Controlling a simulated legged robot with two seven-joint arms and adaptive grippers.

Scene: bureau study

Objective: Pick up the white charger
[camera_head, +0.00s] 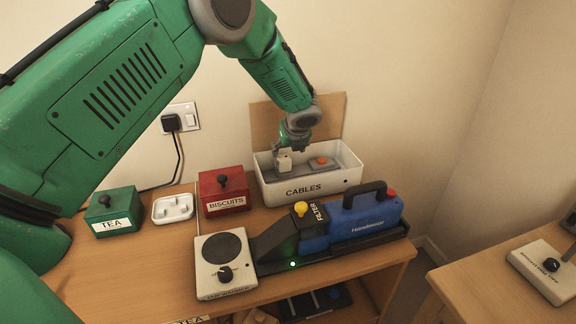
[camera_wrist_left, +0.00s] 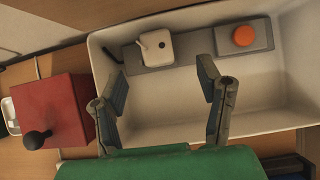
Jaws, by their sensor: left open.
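The white charger (camera_wrist_left: 156,50) is a small cube on a grey strip (camera_wrist_left: 190,52) inside the white box labelled CABLES (camera_head: 316,188). It also shows in the head view (camera_head: 284,162), just below my left gripper (camera_head: 292,143). In the left wrist view, my left gripper (camera_wrist_left: 164,95) is open and empty. Its two fingers are spread inside or over the box, and the charger appears beyond the gap between them, apart from both. An orange round button (camera_wrist_left: 243,36) sits on the right part of the same strip. My right gripper is not in view.
A red BISCUITS box (camera_head: 222,190) stands left of the CABLES box, then a white tray (camera_head: 173,208) and a green TEA box (camera_head: 111,212). A blue handheld device (camera_head: 350,222) and a cup warmer (camera_head: 224,262) are in front. The box's raised lid (camera_head: 330,112) is behind.

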